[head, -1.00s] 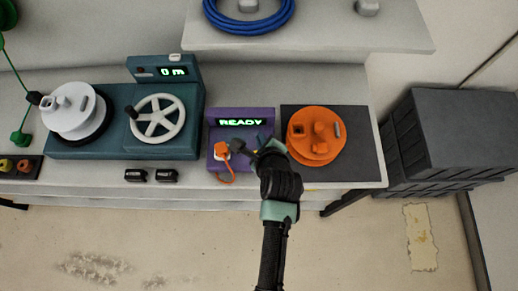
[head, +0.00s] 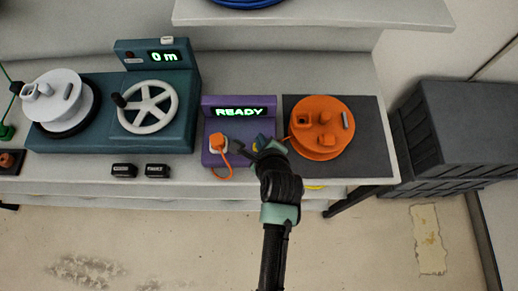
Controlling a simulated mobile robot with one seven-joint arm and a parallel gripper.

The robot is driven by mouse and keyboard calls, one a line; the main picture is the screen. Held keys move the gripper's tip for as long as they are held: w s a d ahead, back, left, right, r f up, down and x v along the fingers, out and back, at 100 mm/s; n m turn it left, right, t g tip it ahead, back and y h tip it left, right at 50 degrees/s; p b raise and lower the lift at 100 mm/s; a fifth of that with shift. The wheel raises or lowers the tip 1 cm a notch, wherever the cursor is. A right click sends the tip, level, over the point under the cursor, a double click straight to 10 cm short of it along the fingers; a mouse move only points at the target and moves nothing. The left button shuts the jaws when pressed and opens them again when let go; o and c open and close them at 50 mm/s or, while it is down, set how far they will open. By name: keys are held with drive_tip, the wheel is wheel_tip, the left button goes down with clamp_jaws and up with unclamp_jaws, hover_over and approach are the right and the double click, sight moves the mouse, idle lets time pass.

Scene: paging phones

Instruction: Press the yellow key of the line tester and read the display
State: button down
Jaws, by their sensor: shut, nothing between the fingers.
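The line tester (head: 212,128) is a purple box on the bench in the head view. Its display (head: 239,112) reads READY in green letters. An orange plug (head: 217,141) with an orange cord sits at its left front. My gripper (head: 258,147) is shut and empty, over the right front of the tester. A small yellowish patch shows beside the fingers, but the yellow key is mostly hidden by them. I cannot tell whether the fingertips touch it.
An orange reel (head: 321,127) on a dark mat (head: 371,150) stands close to the right of my gripper. A teal winder (head: 185,135) with a white handwheel and a 0 m display is at left. Dark crates (head: 460,130) stand at right.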

drive_tip(key=shift+f, duration=0.9)
idle(1.4)
drive_tip(key=shift+f+b, duration=0.3)
drive_tip(key=shift+f, duration=0.1)
drive_tip(key=shift+f, duration=0.5)
idle(0.5)
drive_tip(key=shift+r, duration=0.1)
drive_tip(key=shift+r+p, duration=0.8)
drive_tip(key=shift+p, duration=0.1)
wheel_tip(320, 180, up, 5)
drive_tip(key=p, duration=0.5)
drive_tip(key=shift+r+p, duration=0.1)
drive_tip(key=shift+p, duration=0.25)
